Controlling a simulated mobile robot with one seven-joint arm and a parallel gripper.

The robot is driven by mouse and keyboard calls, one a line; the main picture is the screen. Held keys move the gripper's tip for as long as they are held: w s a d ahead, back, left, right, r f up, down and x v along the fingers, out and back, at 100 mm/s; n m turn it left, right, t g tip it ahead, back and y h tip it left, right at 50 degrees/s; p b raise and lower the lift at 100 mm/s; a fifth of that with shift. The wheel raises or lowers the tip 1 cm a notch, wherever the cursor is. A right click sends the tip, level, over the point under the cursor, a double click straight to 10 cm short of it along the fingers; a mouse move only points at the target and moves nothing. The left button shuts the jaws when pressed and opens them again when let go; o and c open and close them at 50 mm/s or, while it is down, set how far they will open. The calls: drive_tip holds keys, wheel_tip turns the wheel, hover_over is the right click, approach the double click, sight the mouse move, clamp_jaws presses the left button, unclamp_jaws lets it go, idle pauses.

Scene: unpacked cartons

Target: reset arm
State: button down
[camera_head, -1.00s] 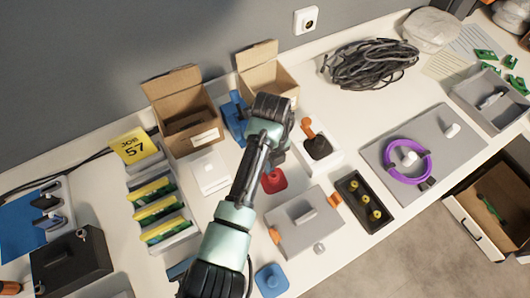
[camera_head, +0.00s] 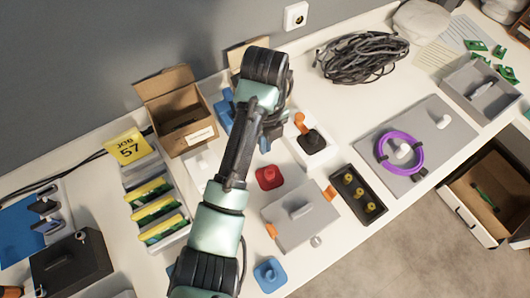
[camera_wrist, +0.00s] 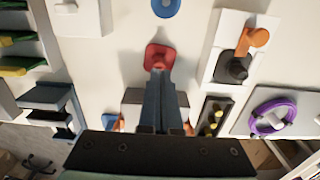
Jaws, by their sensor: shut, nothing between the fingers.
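My arm reaches from the bottom of the head view up over the middle of the table. My gripper shows in the wrist view (camera_wrist: 160,76) with its two fingers together and nothing between them. In the head view the gripper is mostly hidden behind my own wrist. A red knobbed piece (camera_head: 268,177) lies on the white table just below my wrist in the head view. In the wrist view the same red piece (camera_wrist: 158,52) appears just beyond the fingertips. The fingers look raised above the table, with no clear contact.
A grey handled lid (camera_head: 302,213), a black tray with yellow knobs (camera_head: 344,183) and an orange-handled black piece (camera_head: 310,139) stand to the right. An open carton (camera_head: 160,104) and a rack with yellow-green cards (camera_head: 137,175) stand left. A purple ring (camera_head: 381,151) lies farther right.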

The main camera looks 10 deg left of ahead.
wheel_tip(320, 180, up, 3)
drive_tip(key=shift+r+p, duration=0.1)
drive_tip(key=shift+p, duration=0.55)
